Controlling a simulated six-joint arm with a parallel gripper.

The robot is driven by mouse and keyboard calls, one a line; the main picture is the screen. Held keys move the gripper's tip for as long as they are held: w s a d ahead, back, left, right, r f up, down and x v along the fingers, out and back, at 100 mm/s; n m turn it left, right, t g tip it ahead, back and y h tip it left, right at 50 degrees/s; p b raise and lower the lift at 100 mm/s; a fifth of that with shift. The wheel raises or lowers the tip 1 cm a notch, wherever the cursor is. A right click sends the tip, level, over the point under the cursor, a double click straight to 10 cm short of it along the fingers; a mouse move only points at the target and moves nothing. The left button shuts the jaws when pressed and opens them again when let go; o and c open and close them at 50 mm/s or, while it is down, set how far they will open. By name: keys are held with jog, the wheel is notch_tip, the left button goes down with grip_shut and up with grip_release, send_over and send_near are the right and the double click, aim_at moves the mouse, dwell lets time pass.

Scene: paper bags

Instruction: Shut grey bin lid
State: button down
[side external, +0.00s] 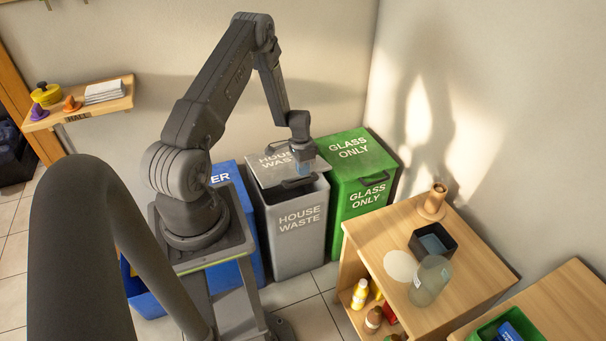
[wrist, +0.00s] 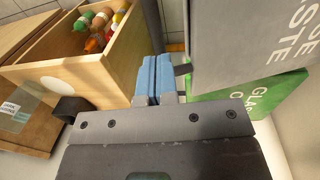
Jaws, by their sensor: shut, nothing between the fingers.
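The grey bin (side external: 290,235) marked HOUSE WASTE stands between a blue and a green bin. Its grey lid (side external: 266,172) looks partly raised, with a dark gap above the bin body; the exact angle is hard to tell. A dark handle (side external: 298,183) is at the lid's front edge. My gripper (side external: 302,170) is over the front right of the lid, its blue fingers pointing down near the handle. I cannot tell if they touch it. In the wrist view the blue fingers (wrist: 155,72) are together and empty, beside a grey lettered panel (wrist: 245,42).
The green bin (side external: 360,195) marked GLASS ONLY is close on the right, lid down. The blue bin (side external: 228,173) is on the left. A wooden cabinet (side external: 415,225) with a jar, a black box and bottles stands at front right. Walls close in behind.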

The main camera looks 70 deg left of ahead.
jog(key=shift+d+f, duration=0.1)
jog(key=shift+f, duration=1.05)
notch_tip(320, 180, down, 11)
jog(key=d, duration=0.2)
jog(key=shift+d+r, duration=0.15)
jog(key=shift+d, duration=0.25)
